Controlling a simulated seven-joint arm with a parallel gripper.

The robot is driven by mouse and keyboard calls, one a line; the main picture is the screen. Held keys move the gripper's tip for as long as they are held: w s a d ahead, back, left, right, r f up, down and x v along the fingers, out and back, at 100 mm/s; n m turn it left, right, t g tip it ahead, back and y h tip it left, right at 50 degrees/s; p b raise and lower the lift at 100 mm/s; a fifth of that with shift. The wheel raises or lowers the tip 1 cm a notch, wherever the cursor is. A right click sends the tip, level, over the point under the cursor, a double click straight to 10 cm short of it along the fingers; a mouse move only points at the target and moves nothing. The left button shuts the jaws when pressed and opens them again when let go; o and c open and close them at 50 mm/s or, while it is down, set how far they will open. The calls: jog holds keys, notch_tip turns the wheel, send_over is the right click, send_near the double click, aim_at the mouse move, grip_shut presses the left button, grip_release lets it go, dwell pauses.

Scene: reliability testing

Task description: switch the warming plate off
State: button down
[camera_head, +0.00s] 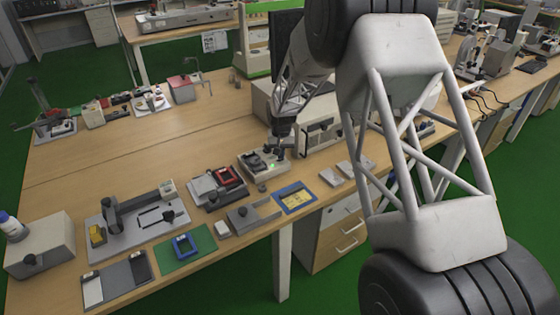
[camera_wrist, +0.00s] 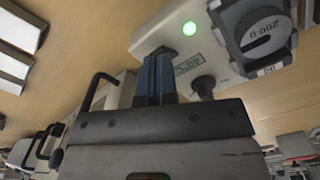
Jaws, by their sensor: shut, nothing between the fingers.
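The warming plate (camera_head: 254,174) is a small pale box with a dark part on top, near the front edge of the bench in the head view. Its green light (camera_wrist: 190,28) is lit in the wrist view and also shows in the head view. Beside a green printed label, a dark round knob or switch (camera_wrist: 203,85) sits near the box's edge; its position cannot be told. My gripper (camera_wrist: 156,55) is shut and empty, its blue fingers beside the label and left of the knob. Contact cannot be told. In the head view my gripper is over the plate's right side.
A dark block with a grey face (camera_wrist: 265,32) sits on the box. A red-framed device (camera_head: 227,176) stands left of the plate, a blue-framed yellow card (camera_head: 295,198) in front. A large pale instrument (camera_head: 322,135) stands close behind. The bench's left middle is clear.

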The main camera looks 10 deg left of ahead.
jog(key=shift+r, duration=3.1)
jog(key=s+d+r+m+t, duration=0.1)
jog(key=s+d+r+m, duration=0.1)
jog(key=s+d+r, duration=2.15)
jog(key=s+d, duration=0.5)
jog(key=s, duration=0.4)
jog(key=s+d+t, duration=0.1)
jog(key=s+d, duration=0.4)
jog(key=s, duration=0.4)
jog(key=s+d+m, duration=0.1)
jog(key=s+d, duration=0.3)
jog(key=s, duration=0.6)
jog(key=shift+d+t, duration=0.3)
jog(key=shift+d, duration=0.1)
